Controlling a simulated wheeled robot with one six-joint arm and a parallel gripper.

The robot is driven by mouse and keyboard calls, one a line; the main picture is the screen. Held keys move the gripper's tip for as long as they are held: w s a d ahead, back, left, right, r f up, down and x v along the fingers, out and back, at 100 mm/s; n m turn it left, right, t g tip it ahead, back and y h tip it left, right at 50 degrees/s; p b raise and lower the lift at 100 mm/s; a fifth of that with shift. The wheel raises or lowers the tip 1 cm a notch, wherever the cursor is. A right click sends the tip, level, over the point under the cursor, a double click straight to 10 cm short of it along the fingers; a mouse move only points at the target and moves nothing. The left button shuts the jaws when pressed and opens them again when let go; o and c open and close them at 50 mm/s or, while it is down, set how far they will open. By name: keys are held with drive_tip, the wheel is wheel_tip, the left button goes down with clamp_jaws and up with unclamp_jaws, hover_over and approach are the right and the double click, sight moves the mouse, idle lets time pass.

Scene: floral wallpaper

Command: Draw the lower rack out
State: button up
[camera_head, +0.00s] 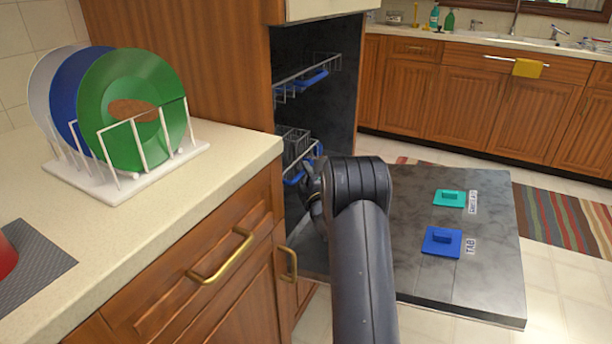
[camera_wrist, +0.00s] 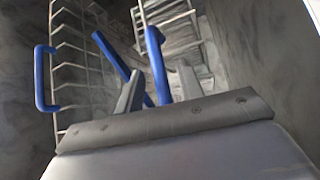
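The dishwasher is open with its dark door (camera_head: 400,270) folded down. The lower rack (camera_head: 293,142) is inside, a grey wire rack with a blue handle (camera_head: 303,165) at its front. My gripper (camera_head: 313,190) is at the opening by this handle, partly hidden by my own arm. In the wrist view, its two grey fingers (camera_wrist: 160,88) are apart. A blue handle bar (camera_wrist: 156,62) shows between them, with another blue bar (camera_wrist: 110,53) slanting by the left finger. Contact with the handle is not clear.
The upper rack (camera_head: 305,77) with its own blue handle is above. The door carries a green tablet (camera_head: 449,198) and a blue tablet (camera_head: 441,242). At left, a counter (camera_head: 130,230) holds a plate stand (camera_head: 170,160). The floor (camera_head: 565,285) at right is open.

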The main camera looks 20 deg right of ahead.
clamp_jaws()
idle(0.5)
